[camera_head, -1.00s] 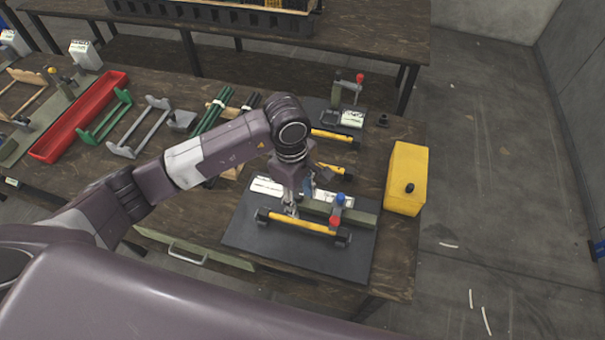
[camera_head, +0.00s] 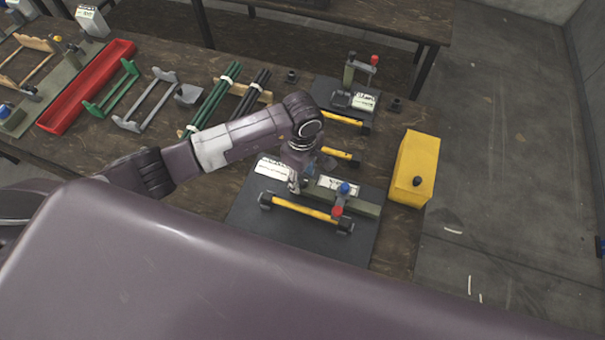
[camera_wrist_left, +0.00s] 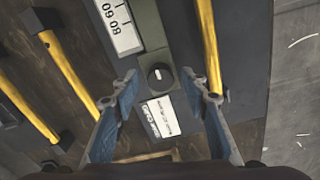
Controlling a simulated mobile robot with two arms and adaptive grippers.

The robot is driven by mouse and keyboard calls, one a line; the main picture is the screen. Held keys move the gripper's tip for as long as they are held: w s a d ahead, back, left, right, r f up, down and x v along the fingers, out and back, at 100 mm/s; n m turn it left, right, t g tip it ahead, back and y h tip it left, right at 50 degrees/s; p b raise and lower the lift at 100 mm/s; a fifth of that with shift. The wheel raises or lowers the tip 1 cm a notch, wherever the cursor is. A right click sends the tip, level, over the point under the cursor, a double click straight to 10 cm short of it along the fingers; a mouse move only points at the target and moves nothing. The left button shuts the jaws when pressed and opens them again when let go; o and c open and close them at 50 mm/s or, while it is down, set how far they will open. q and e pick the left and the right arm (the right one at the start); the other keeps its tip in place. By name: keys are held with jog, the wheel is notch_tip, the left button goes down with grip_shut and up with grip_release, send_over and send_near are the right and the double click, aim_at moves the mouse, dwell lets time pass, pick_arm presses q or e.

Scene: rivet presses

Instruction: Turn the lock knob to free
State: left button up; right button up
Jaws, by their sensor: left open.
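The lock knob (camera_wrist_left: 158,75) is a round black dial with a white line on it, at the end of the olive-green bar (camera_wrist_left: 152,30) in the left wrist view. My left gripper (camera_wrist_left: 164,90) is open, with one blue-grey finger on each side of the knob; neither finger visibly touches it. In the head view the left gripper (camera_head: 295,186) is over the left end of the olive bar (camera_head: 357,203), and the knob is hidden there. A white printed label (camera_wrist_left: 158,117) lies beside the knob. My right gripper is not in view.
A yellow bar (camera_head: 300,207) with black ends runs along the front of the dark base plate (camera_head: 268,232). A yellow box (camera_head: 414,168) stands to the right. Another similar press (camera_head: 361,72) is behind.

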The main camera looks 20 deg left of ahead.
pick_arm(q)
grip_shut()
dwell(0.3)
